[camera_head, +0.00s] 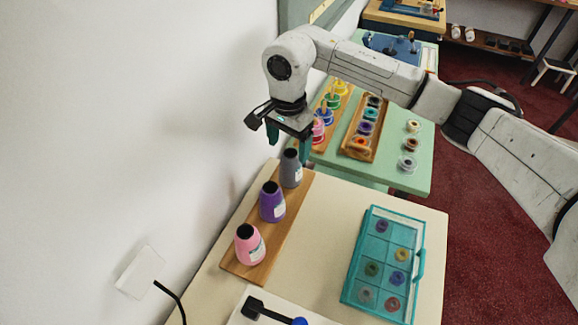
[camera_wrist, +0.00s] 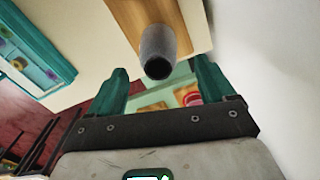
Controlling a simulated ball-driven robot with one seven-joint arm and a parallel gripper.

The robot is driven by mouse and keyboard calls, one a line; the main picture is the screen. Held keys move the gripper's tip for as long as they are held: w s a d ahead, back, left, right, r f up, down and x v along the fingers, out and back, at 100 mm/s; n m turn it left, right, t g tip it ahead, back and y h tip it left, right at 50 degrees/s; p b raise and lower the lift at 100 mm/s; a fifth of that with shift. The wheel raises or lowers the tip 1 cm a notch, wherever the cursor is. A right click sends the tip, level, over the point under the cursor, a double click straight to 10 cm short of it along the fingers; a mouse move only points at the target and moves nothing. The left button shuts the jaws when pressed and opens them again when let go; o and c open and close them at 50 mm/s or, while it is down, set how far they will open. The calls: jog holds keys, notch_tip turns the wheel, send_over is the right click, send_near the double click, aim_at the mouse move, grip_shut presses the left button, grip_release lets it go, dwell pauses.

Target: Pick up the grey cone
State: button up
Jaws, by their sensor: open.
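The grey cone (camera_head: 291,170) stands upright at the far end of a wooden board (camera_head: 262,269), beside a purple cone (camera_head: 272,202) and a pink cone (camera_head: 249,245). My gripper (camera_head: 288,150) is open, pointing down, with its teal fingers at about the top of the grey cone in the head view. In the wrist view the grey cone (camera_wrist: 158,50) shows its dark top opening, ahead of the gap between the two open fingers (camera_wrist: 158,85). I see nothing held between the fingers. Whether the fingers overlap the cone in height is unclear.
A white wall (camera_head: 130,130) runs close on the left. A teal compartment box (camera_head: 352,270) with spools lies at the right of the cream table (camera_head: 325,215). A green table (camera_head: 412,180) behind holds wooden trays of coloured spools. The cream table is bare between board and box.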

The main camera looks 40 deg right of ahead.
aim_at(290, 159)
jog(key=shift+s+d+f+p, duration=0.1)
jog(key=shift+f+p, duration=0.4)
jog(key=shift+f, duration=0.85)
jog(key=shift+d+f+p, duration=0.1)
jog(key=shift+f+p, duration=0.4)
jog(key=shift+f, duration=0.85)
jog(key=c, duration=1.2)
jog(key=shift+r, duration=0.1)
